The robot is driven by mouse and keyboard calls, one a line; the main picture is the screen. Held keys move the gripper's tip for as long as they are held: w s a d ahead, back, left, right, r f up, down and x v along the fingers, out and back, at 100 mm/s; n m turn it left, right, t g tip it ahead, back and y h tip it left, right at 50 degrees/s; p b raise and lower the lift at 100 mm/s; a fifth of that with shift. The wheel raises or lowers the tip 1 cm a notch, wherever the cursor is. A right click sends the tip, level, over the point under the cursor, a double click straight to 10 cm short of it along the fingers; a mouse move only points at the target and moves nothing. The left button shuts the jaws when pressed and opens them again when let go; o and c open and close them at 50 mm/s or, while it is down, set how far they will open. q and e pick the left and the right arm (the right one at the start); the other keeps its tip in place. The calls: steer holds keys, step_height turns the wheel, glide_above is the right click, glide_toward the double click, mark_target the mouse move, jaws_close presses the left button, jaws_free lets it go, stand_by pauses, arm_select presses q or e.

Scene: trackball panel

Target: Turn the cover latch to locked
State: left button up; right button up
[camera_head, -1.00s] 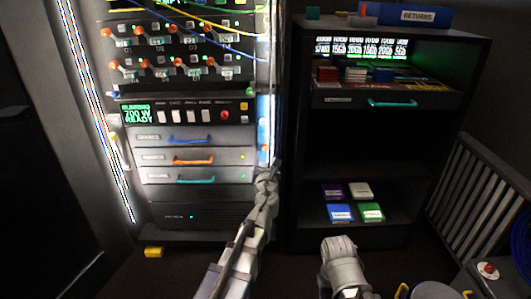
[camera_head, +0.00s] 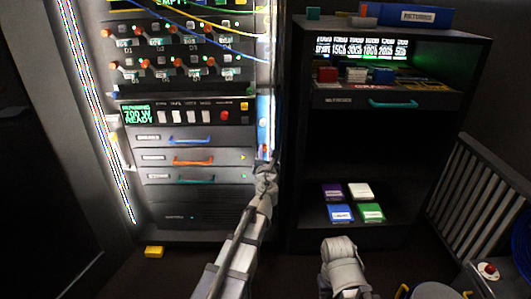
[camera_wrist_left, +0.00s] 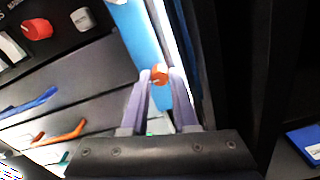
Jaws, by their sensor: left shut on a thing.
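The cover latch (camera_wrist_left: 159,74) is a small orange piece on a narrow blue strip (camera_wrist_left: 135,32) in the left wrist view. My left gripper (camera_wrist_left: 161,78) has its two pale fingers on either side of the latch and is shut on it. The fingers partly hide the latch, and I cannot tell its exact angle. In the head view, my left gripper (camera_head: 266,165) is at the lower end of the blue strip (camera_head: 264,122), at the right edge of the lit rack. The latch is too small and covered to make out there. My right gripper does not show.
Drawers with blue (camera_head: 188,139), orange (camera_head: 193,161) and teal (camera_head: 196,180) handles lie left of the gripper. A red button (camera_head: 224,116) is above them. A dark shelf cabinet (camera_head: 390,150) stands close on the right. A yellow block (camera_head: 154,252) lies on the floor.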

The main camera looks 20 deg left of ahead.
arm_select(q)
jaws_close()
steer(key=shift+n, duration=0.4)
steer(key=n, duration=1.2)
steer(key=shift+n, duration=2.5)
steer(key=o, duration=0.8)
jaws_free()
